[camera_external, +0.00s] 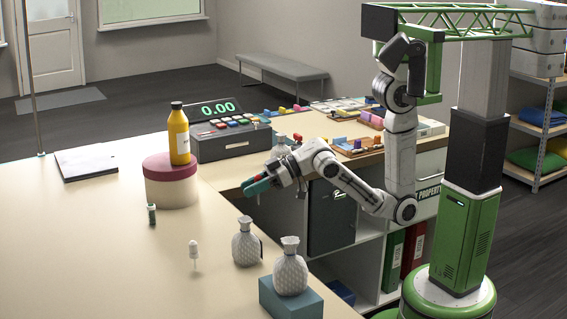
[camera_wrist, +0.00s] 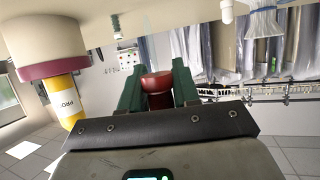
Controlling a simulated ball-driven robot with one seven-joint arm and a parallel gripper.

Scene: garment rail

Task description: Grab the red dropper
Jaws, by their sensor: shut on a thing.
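The red dropper (camera_wrist: 156,84) sits between the two green fingers of my gripper (camera_wrist: 158,90) in the wrist view. The fingers are shut on it, one on each side, and partly cover it. In the external view my gripper (camera_external: 256,186) is at the counter's inner edge, with a small bit of red showing between the fingers. I cannot tell how high the dropper is above the counter. A white dropper (camera_external: 194,251) and a dark green dropper (camera_external: 152,213) stand upright on the counter, apart from my gripper.
A yellow bottle (camera_external: 179,134) stands on a round box with a red band (camera_external: 171,190). A register (camera_external: 222,135) is behind it. Patterned grey vases (camera_external: 246,245) stand at the front, one on a blue box (camera_external: 288,301).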

